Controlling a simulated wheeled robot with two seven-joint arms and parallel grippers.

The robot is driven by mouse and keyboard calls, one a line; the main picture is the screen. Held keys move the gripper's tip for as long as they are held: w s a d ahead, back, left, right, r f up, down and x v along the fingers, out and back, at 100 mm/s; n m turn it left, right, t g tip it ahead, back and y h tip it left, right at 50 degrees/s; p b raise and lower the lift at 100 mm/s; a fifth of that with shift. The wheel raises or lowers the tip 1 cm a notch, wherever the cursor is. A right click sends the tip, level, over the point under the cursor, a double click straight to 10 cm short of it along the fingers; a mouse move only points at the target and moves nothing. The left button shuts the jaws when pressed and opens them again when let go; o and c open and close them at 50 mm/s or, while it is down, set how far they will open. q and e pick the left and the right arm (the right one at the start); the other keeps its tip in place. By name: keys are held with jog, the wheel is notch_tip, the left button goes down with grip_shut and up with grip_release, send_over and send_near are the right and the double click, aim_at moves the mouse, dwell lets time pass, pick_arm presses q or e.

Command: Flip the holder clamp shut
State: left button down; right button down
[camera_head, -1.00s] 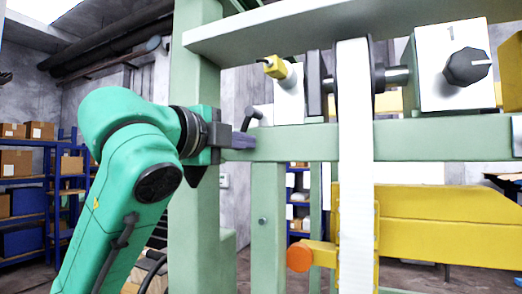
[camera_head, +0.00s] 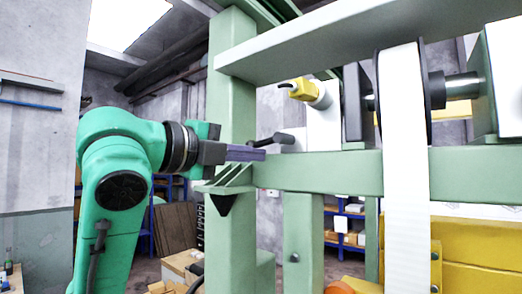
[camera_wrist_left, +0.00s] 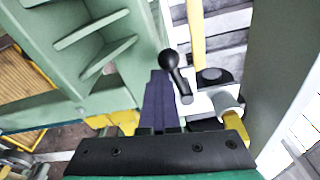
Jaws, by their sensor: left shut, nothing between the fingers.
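The holder clamp's black lever (camera_head: 272,140) shows in the head view beside the green crossbeam. Its round knob (camera_wrist_left: 170,60) and short arm (camera_wrist_left: 182,86) show clearly in the left wrist view. My left gripper (camera_head: 264,154) reaches in from the left, its dark fingers shut and empty, with the tips close beside the lever. In the left wrist view, the left gripper (camera_wrist_left: 160,74) points up the picture with its tips just beside the knob. I cannot tell whether they touch. My right gripper is not in view.
The green crossbeam (camera_head: 330,172) and upright post (camera_head: 233,110) stand close to my left gripper. A white strap (camera_head: 403,160) hangs over a black-flanged roller to the right. A yellow connector (camera_head: 300,90) sits above the lever. Blue shelves and boxes stand behind.

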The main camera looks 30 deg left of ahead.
pick_arm(q)
jog(key=shift+s+a+r+m+p, duration=0.15)
jog(key=shift+r+m+p, duration=0.2)
jog(key=shift+m, duration=0.2)
jog(key=shift+w+a+r+m+p, duration=0.1)
jog(key=shift+r+m+p, duration=0.15)
jog(key=shift+m+p, duration=0.25)
jog(key=shift+s, duration=0.1)
